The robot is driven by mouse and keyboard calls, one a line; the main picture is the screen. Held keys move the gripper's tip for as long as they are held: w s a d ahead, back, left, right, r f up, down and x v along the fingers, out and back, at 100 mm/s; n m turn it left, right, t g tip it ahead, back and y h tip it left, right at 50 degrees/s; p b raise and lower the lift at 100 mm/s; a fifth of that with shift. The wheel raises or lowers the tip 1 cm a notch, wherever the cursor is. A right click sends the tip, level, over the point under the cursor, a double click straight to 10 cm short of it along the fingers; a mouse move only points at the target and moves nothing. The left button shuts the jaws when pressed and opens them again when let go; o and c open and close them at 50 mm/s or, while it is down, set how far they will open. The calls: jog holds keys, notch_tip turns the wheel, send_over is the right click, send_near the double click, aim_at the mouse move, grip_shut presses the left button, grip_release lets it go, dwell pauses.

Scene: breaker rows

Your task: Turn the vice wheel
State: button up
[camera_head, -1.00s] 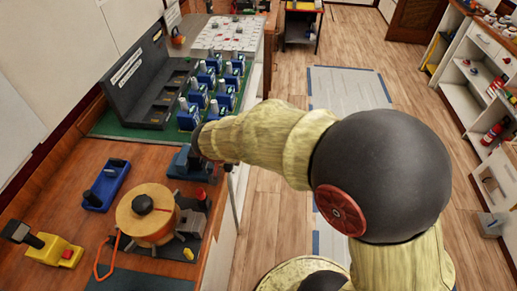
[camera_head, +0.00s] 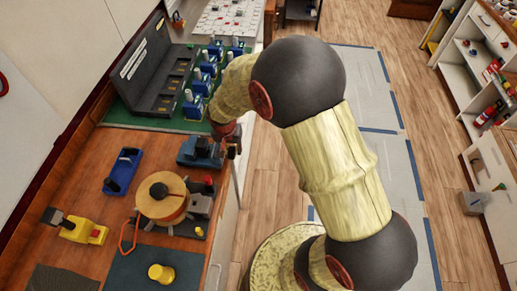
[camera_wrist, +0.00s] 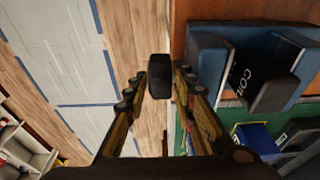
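The blue vice (camera_head: 198,152) sits at the bench's right edge in the head view. The wrist view shows its blue body (camera_wrist: 212,62) at upper right, with a black block marked "COIL" (camera_wrist: 258,80) in it. A dark rounded piece, apparently the vice wheel (camera_wrist: 159,68), stands off the bench edge, seen nearly edge-on. My gripper (camera_wrist: 160,82) has its fingers apart, one on each side of this piece, with narrow gaps showing. In the head view my gripper (camera_head: 231,140) is beside the vice's right end, partly hidden by my arm.
A copper-coloured spool (camera_head: 162,207), a blue tool (camera_head: 123,170) and a yellow tool (camera_head: 80,230) lie on the wooden bench. A green board (camera_head: 150,118) with several blue breakers is behind the vice. Floor to the right is open, with shelves (camera_head: 490,150) beyond.

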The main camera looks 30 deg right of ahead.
aim_at(232, 146)
jog(key=shift+w+d+r+g+y+p, duration=0.1)
jog(key=shift+g+y+p, duration=0.65)
jog(key=shift+p, duration=1.25)
notch_tip(232, 146, up, 8)
jog(key=shift+f, duration=0.1)
jog(key=s+r+n+t+b, duration=0.1)
jog(key=s+r+n+b, duration=0.1)
jog(key=s+r, duration=0.6)
jog(key=s+r+n+t+b, duration=0.2)
jog(key=s+r+n, duration=0.3)
jog(key=s, duration=0.8)
jog(key=shift+a+r+b, duration=0.3)
jog(key=shift+r+b, duration=0.55)
jog(key=shift+r, duration=0.5)
jog(key=shift+o, duration=0.4)
